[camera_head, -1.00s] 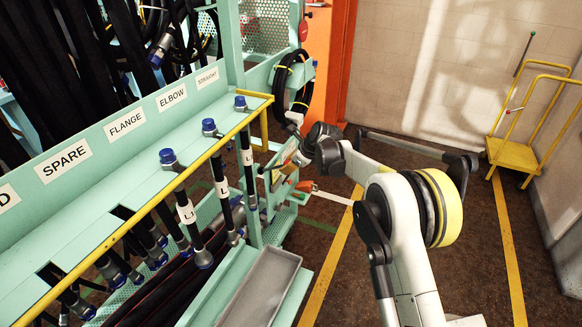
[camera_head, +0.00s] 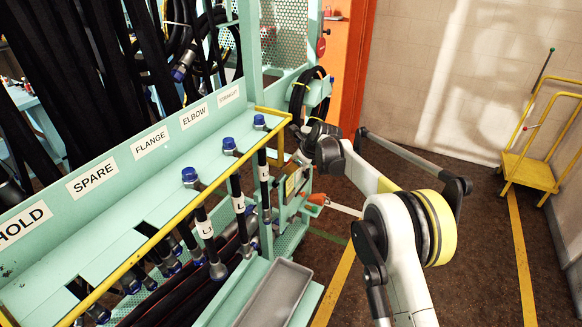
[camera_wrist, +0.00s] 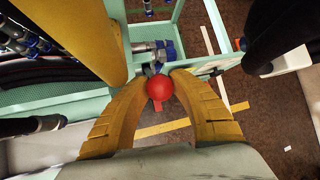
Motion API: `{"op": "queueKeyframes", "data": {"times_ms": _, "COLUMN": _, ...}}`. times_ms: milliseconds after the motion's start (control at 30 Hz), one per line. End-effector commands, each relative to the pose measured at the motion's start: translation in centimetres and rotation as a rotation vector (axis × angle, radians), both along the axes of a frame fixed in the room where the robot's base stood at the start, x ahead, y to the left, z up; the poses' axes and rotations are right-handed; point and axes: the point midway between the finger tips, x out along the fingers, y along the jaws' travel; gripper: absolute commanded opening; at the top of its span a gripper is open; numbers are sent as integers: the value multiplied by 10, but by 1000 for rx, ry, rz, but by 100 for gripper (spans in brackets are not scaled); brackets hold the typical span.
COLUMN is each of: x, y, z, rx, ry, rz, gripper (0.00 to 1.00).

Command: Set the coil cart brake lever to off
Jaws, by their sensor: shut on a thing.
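In the wrist view my gripper (camera_wrist: 158,82) has its two yellow fingers closed on a round red knob (camera_wrist: 160,87). The knob looks like the end of the brake lever; a short red piece shows just below it, and the rest of the lever is hidden. In the head view the gripper is mostly hidden behind my wrist, beside the end of the teal hose rack. I cannot read any on or off marking at the lever.
The teal rack (camera_head: 110,215) with labelled slots and hanging hoses fills the left. A grey tray (camera_head: 275,293) sits at its near end. An orange-red handle (camera_head: 317,199) is low beside the rack. A yellow cart (camera_head: 530,171) stands far right, with open floor between.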

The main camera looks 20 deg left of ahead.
Motion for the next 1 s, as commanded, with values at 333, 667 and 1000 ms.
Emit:
{"op": "queueKeyframes", "data": {"times_ms": 333, "x": 2, "y": 1, "z": 4, "rx": 6, "ry": -4, "rz": -3, "gripper": 0}}
{"op": "queueKeyframes", "data": {"times_ms": 667, "x": 1, "y": 1, "z": 2, "rx": 3, "ry": -2, "rz": -2, "gripper": 53}}
{"op": "queueKeyframes", "data": {"times_ms": 1000, "x": -9, "y": -18, "z": 28, "rx": 2, "ry": -1, "rz": -1, "gripper": 53}}
